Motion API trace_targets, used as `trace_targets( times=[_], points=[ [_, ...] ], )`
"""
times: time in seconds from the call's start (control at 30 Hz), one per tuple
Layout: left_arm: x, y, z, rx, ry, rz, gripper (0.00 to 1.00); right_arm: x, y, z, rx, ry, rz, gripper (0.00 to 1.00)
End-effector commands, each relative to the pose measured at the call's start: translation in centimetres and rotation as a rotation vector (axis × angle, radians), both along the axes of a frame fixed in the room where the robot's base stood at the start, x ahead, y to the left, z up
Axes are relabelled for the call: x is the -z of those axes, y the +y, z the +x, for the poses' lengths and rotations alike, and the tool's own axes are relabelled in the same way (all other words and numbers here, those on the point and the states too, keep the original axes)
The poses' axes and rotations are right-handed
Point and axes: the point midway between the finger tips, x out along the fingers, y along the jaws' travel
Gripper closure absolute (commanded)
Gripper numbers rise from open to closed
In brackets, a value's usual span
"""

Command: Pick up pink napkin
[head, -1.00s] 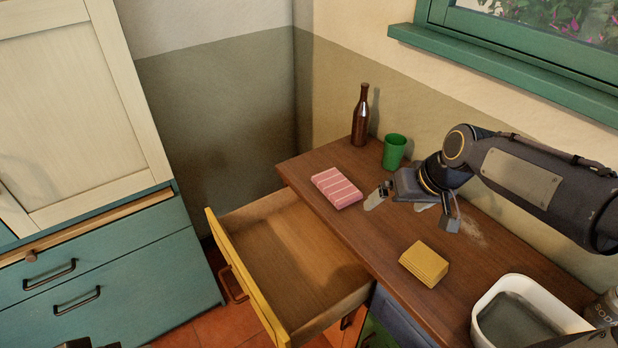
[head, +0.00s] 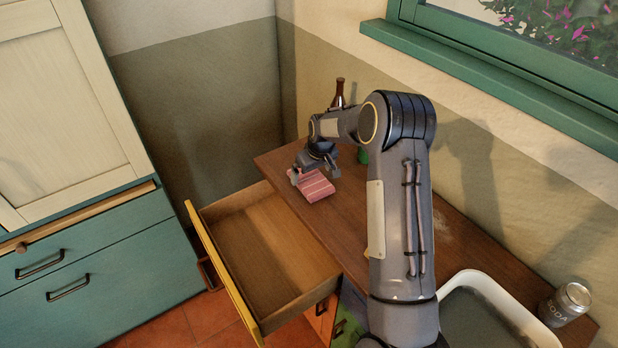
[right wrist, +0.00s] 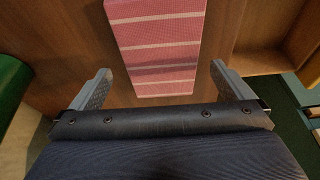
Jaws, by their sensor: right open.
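The pink napkin (head: 316,190), a striped folded block, lies on the wooden counter near its left end. My right gripper (head: 315,177) is over it with the jaws open, a finger toward each side. In the right wrist view, the napkin (right wrist: 155,45) has white stripes and its near end shows between the two open fingertips (right wrist: 161,70). The gap in height between the fingers and the napkin is hard to tell. Nothing is held. My left gripper is not in view.
An open yellow-fronted drawer (head: 265,255) juts out below the counter. A brown bottle (head: 339,92) and a green cup (head: 362,155) stand behind the napkin, partly hidden by my arm. A white basin (head: 497,285) and a soda can (head: 566,303) are at right.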

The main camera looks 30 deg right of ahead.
Motion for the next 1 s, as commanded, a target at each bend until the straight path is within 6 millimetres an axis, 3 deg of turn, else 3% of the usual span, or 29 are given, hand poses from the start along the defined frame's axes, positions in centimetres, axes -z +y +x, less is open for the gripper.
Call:
trace_targets(
  times=[0.2, 0.47, 0.77, 1.0],
  points=[
    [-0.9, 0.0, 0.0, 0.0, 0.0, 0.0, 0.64, 2.3, 0.1, 0.7, 0.0, 0.0, 0.0, 0.0],
    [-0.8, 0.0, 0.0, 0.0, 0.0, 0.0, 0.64, 2.5, 0.1, 0.7, 0.0, -0.001, 0.0, 0.01],
    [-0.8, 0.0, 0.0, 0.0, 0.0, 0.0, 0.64, 2.5, 0.1, 0.7, 0.0, -0.001, 0.0, 0.41],
    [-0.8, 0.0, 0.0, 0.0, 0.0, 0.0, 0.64, 2.4, 0.1, 0.7, 0.0, -0.001, 0.0, 0.41]
  ],
)
